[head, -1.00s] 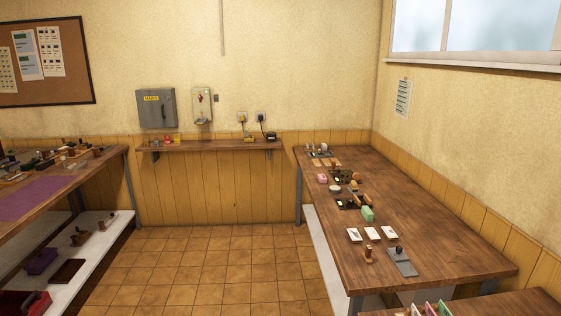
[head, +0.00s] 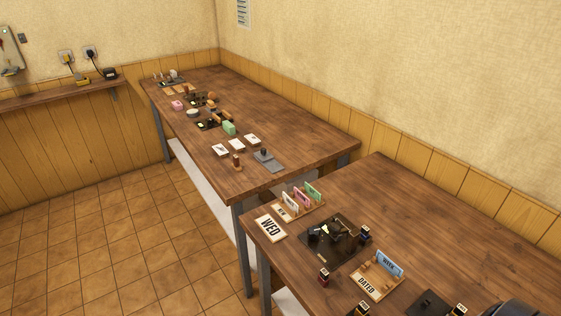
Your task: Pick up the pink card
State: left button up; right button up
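A pink card (head: 302,199) stands upright in a small wooden rack (head: 287,213) near the far left corner of the nearer table. It is between a white or pale blue card (head: 290,205) and a green card (head: 314,191), which stand in the same rack. The lower part of the pink card is hidden by the rack. Neither of my grippers shows in the head view.
A farther table (head: 290,115) carries several small items. The tiled floor (head: 110,240) at left is clear.

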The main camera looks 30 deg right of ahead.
aim_at(303, 199)
jog(key=i+j+z, duration=0.1)
jog(key=j, duration=0.2)
jog(key=i+j+z, duration=0.15)
jog(key=j, duration=0.2)
jog(key=i+j+z, duration=0.1)
jog(key=j, duration=0.2)
jog(key=z, duration=1.5)
